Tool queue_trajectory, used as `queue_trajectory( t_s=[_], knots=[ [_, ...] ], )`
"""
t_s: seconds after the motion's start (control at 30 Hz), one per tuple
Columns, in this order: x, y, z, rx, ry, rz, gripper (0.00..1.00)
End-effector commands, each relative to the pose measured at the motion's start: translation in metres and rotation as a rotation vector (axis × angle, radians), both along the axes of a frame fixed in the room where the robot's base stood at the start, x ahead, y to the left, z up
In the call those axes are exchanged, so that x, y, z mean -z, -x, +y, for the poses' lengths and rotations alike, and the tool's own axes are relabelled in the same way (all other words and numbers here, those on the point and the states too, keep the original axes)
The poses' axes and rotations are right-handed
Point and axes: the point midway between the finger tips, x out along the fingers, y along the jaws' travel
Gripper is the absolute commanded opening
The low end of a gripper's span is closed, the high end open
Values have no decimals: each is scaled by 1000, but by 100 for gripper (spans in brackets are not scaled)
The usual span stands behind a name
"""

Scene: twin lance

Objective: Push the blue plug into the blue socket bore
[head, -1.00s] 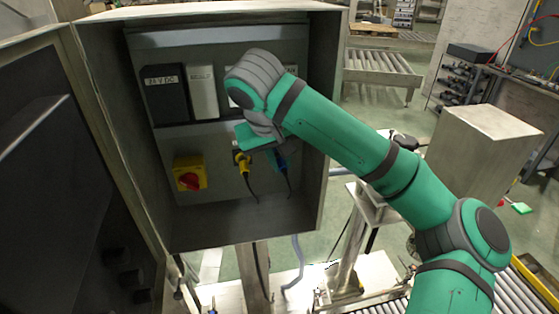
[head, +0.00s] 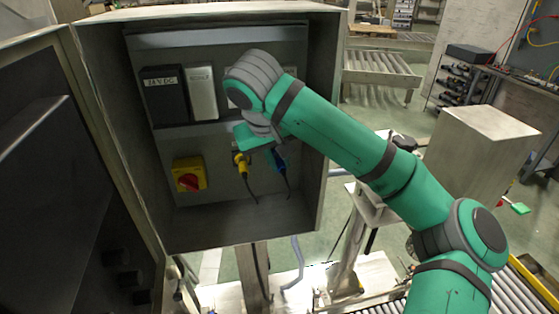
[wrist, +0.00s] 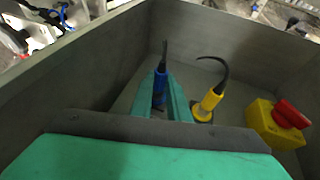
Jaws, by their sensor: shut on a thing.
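The blue plug (head: 280,160) is at the back panel inside the cabinet, with its dark cable (head: 287,183) hanging below. My gripper (wrist: 163,95) is shut on the blue plug, which also shows between the green fingers in the wrist view (wrist: 159,87). In the head view my wrist and hand partly cover the plug. The blue socket bore is hidden, so I cannot tell how deep the plug sits.
A yellow plug (head: 241,163) with a dark cable is close beside the blue one. A yellow switch with a red knob (head: 189,173) is farther left. Cabinet side walls (head: 318,150) and the open door (head: 75,170) bound the space.

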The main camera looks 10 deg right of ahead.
Motion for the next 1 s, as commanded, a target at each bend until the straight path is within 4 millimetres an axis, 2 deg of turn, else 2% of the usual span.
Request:
queue_trajectory(
  t_s=[0.83, 0.87, 0.9, 1.0],
  knots=[
    [0, -3, -1, 2, -1, -1, 0],
    [0, -3, -1, 2, -1, -1, 20],
    [0, -3, -2, 2, -1, -1, 23],
    [0, -3, -2, 4, -1, -1, 23]
  ],
)
